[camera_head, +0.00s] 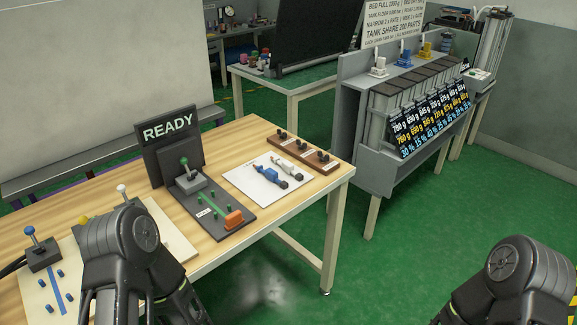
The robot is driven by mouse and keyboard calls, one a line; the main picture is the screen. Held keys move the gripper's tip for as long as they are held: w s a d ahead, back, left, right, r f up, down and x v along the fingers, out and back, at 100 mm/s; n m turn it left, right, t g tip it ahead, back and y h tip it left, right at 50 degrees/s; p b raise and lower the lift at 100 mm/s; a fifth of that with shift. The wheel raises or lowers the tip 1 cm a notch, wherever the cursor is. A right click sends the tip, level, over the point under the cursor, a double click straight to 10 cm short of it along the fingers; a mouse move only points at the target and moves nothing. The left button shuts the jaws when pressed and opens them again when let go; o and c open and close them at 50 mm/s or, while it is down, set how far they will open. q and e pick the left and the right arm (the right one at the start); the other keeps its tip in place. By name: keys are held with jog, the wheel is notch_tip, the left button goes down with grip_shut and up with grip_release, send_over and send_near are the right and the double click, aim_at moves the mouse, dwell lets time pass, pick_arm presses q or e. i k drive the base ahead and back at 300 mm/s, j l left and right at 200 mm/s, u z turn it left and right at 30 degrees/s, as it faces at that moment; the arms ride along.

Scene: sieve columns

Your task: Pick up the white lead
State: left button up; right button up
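The white lead (286,167) lies on a white sheet (241,180) near the right end of the wooden table (226,133). It is a short white piece with a dark end toward the lower right. A blue lead (268,172) of similar shape lies just to its left on the same sheet. Links of my two arms show at the lower left and lower right, well apart from the white lead. Neither gripper's fingers can be seen.
A brown rack with black knobs (304,151) stands just behind the white lead. Left of the sheet is a dark panel with an orange block (234,220) and a READY sign (168,132). A grey column cabinet (365,130) stands beyond the table's right end.

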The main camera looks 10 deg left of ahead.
aim_at(287, 166)
jog(key=i+l+u, duration=0.15)
jog(key=l, duration=0.25)
jog(key=i+l+u, duration=0.1)
jog(key=i+l, duration=0.15)
jog(key=l, duration=0.2)
jog(key=i+l+u, duration=0.15)
jog(key=l, duration=0.3)
jog(key=i+l+u, duration=0.1)
jog(key=l, duration=0.35)
jog(key=i+l+u, duration=0.15)
jog(key=l, duration=0.35)
jog(key=i+l+u, duration=0.1)
jog(key=l, duration=0.4)
jog(key=i+l+u, duration=0.15)
jog(key=l, duration=0.35)
jog(key=i+l+u, duration=0.1)
jog(key=l, duration=0.4)
